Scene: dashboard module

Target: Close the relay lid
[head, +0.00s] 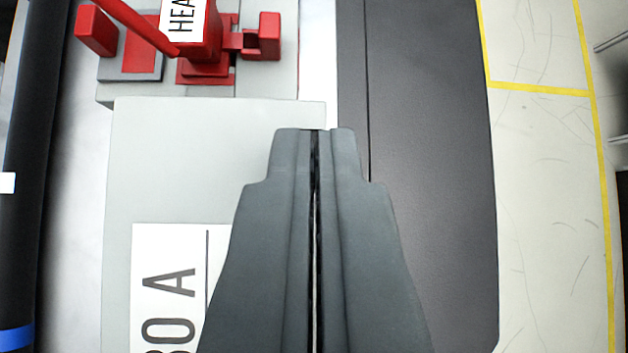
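My gripper (314,132) points up the picture from the bottom middle. Its two dark grey fingers lie together with only a thin dark seam between them, and nothing shows in its grip. A light grey flat panel (200,160) lies below and left of the fingers and bears a white label (165,265) reading "30 A", partly cut off. It may be the relay lid; I cannot tell for sure, nor how far it stands open. The fingertips overlap the panel's upper right edge in the picture; I cannot tell whether they touch it. The fingers hide part of the panel.
A red clamp-like mechanism (205,70) with a red bar and a white "HEA" label stands on a grey base at the upper left. A dark flat surface (430,180) lies to the right. Beyond it is pale floor (545,200) with yellow lines.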

